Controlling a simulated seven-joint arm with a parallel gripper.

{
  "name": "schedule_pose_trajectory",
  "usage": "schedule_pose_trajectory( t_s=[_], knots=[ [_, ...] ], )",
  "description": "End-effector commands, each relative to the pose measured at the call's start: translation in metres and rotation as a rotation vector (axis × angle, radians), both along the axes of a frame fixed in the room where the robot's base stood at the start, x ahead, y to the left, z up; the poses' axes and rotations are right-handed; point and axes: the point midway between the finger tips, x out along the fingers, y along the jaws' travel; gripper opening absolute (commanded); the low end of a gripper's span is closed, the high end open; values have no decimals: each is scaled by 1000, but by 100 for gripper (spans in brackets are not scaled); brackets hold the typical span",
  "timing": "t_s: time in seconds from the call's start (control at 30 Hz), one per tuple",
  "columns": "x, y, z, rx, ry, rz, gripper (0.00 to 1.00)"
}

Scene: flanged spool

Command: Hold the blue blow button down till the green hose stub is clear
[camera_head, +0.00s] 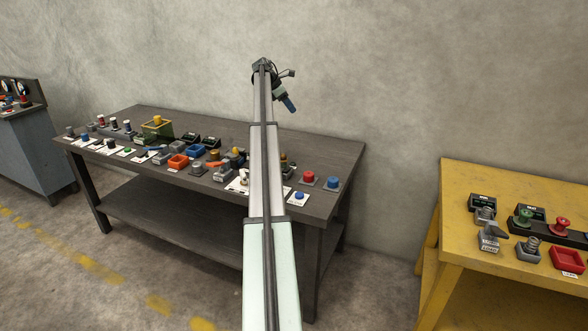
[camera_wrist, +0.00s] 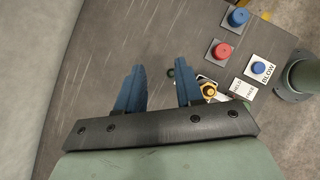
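The blue blow button (camera_wrist: 258,68) sits on a white plate lettered BLOW, at the right of the wrist view. In the head view the blue button on the white plate (camera_head: 299,196) is near the front edge of the dark bench. My gripper (camera_head: 288,103) is high above the back of the bench, apart from the button. Its two blue fingers (camera_wrist: 160,65) are apart with nothing held between them. A small dark green piece (camera_wrist: 171,72) shows between the fingers, partly hidden; I cannot tell whether it is the green hose stub.
A red button (camera_head: 308,177) and another blue button (camera_head: 333,183) stand on dark plates behind the blow button. Several fixtures and bins, including an orange bin (camera_head: 178,161), crowd the dark bench leftward. A yellow table (camera_head: 462,230) stands at right. The bench's back right is bare.

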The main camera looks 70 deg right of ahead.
Motion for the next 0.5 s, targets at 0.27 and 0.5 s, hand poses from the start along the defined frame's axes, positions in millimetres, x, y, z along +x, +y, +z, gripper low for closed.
schedule_pose_trajectory(
  t_s=[0.27,0.5],
  knots=[
    [-63,-10,-5,2,1,-56,9],
    [-129,31,-26,21,-31,-94,0]
  ],
)
